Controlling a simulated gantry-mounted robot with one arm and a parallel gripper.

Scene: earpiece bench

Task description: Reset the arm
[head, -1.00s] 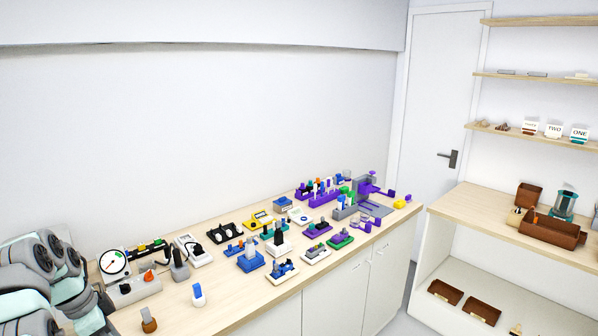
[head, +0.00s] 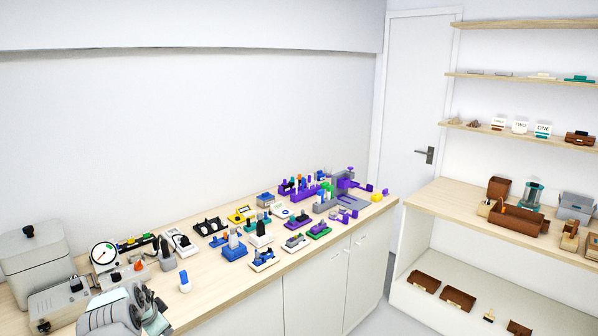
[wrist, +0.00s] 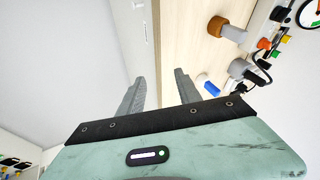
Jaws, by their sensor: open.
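My gripper (wrist: 159,92) shows in the wrist view with its two grey fingers apart and nothing between them. It is in front of the bench edge, beside the wooden bench top (wrist: 200,60). In the head view my arm shows at the lower left, over the near end of the bench top (head: 215,290); the fingers cannot be made out there.
A grey box-like machine (head: 30,262), a round gauge (head: 103,254) and a blue-and-white piece (head: 184,282) stand near my arm. Several coloured fixtures crowd the bench further right. A brown-topped knob (wrist: 218,27) is close to the fingers. The front bench strip is mostly clear.

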